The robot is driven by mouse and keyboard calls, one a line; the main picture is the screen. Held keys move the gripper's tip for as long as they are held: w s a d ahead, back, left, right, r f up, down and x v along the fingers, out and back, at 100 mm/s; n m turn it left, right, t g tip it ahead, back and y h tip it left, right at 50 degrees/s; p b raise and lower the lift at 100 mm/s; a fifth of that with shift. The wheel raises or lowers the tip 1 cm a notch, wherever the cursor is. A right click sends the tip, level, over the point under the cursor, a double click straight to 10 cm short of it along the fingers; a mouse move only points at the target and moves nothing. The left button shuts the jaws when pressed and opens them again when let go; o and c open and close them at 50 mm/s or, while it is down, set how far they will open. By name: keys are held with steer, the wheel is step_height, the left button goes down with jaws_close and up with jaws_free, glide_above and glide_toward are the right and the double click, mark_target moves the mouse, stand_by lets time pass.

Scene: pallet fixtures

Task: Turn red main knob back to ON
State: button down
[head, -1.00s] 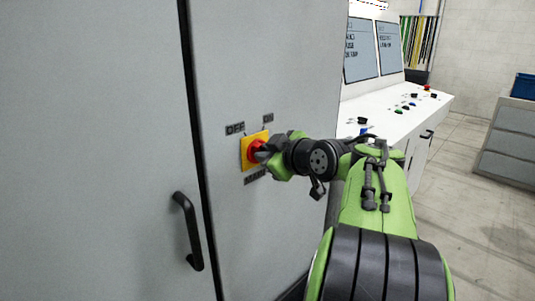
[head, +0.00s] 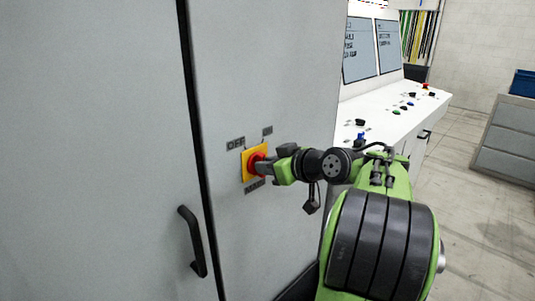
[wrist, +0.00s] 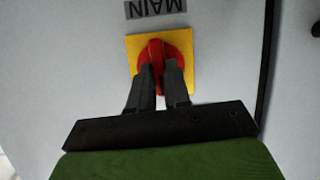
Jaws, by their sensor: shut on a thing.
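The red main knob (head: 255,162) sits on a yellow square plate (head: 247,178) on the grey cabinet door. OFF and ON labels are above the plate and a MAIN label is below it. My gripper (head: 265,165) reaches the knob from the right. In the wrist view the red knob (wrist: 153,50) shows a raised handle bar, and my gripper's two dark fingers (wrist: 162,72) are shut on that bar, one on each side. The wrist view is upside down, with the MAIN label at the top. Part of the knob is hidden behind the fingers.
A black door handle (head: 191,240) is on the cabinet left of a dark vertical seam. A white control desk (head: 385,130) with screens and several small buttons stands behind my arm at the right. A grey cabinet with a blue bin (head: 523,84) is farther right.

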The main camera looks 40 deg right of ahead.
steer(key=shift+d+m+y+p, duration=0.2)
steer(key=shift+m+y+p, duration=0.75)
steer(key=shift+p, duration=0.8)
steer(key=shift+d+m+y+p, duration=0.15)
steer(key=shift+m+y+p, duration=0.5)
steer(key=shift+m+p, duration=0.85)
steer(key=shift+f+p, duration=0.1)
steer(key=shift+p, duration=0.2)
steer(key=c, duration=1.1)
jaws_free()
steer(key=p+v, duration=0.2)
steer(key=v, duration=0.5)
steer(key=p+v, duration=0.2)
steer(key=v, duration=0.6)
steer(key=shift+s+d+f, duration=0.1)
steer(key=shift+s, duration=0.3)
